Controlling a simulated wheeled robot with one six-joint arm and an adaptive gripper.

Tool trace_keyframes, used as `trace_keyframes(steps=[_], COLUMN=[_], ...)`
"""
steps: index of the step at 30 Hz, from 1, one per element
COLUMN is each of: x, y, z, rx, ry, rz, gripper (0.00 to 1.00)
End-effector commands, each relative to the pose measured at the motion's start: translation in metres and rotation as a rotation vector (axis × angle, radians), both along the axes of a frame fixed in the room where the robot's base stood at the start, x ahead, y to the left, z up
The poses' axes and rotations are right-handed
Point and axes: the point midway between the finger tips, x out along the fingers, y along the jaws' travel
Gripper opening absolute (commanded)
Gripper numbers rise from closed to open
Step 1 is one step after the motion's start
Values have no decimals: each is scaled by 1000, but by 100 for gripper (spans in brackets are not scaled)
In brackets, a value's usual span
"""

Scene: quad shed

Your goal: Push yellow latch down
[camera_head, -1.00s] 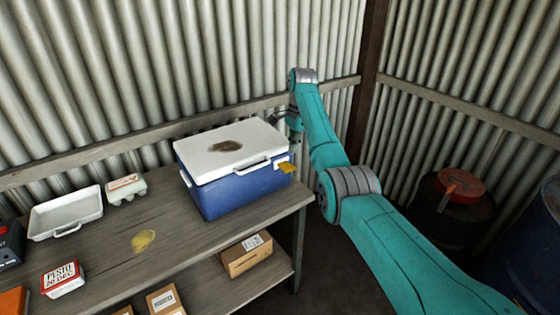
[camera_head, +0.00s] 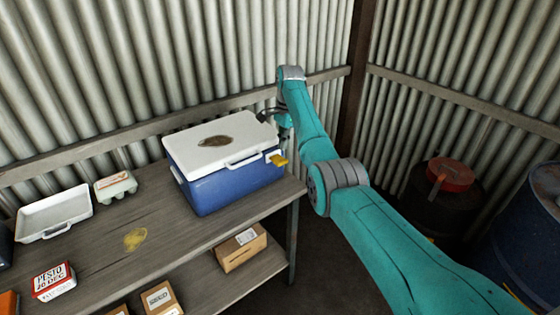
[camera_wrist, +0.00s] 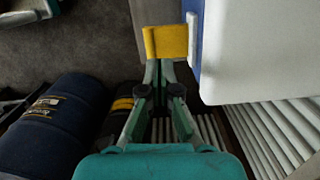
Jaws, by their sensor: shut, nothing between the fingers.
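The yellow latch (camera_head: 278,159) sticks out from the right end of the blue cooler (camera_head: 225,188), just below its white lid (camera_head: 195,150). In the wrist view the latch (camera_wrist: 165,42) is a flat yellow plate beside a white mount on the cooler's side. My gripper (camera_wrist: 161,66) is shut and empty, its fingertips right at the latch's near edge. I cannot tell whether they touch it. In the head view my gripper is at the cooler's back right corner, dark and partly hidden by my teal arm.
The cooler stands on a wooden bench (camera_head: 165,225) with a white tray (camera_head: 55,213), an egg carton (camera_head: 115,186) and a pesto tub (camera_head: 53,281). Cardboard boxes lie on the lower shelf. A corrugated wall is close behind. Barrels (camera_head: 450,195) stand at the right.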

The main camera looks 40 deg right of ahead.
Motion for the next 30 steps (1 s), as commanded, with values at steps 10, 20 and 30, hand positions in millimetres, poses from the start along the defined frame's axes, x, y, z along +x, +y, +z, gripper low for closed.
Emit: trace_keyframes(steps=[10, 20, 30], x=[0, 0, 0], y=[4, 4, 4], z=[-36, -39, -55], rx=[0, 0, 1], ry=[1, 0, 2], rz=[0, 0, 0], gripper=[0, 0, 0])
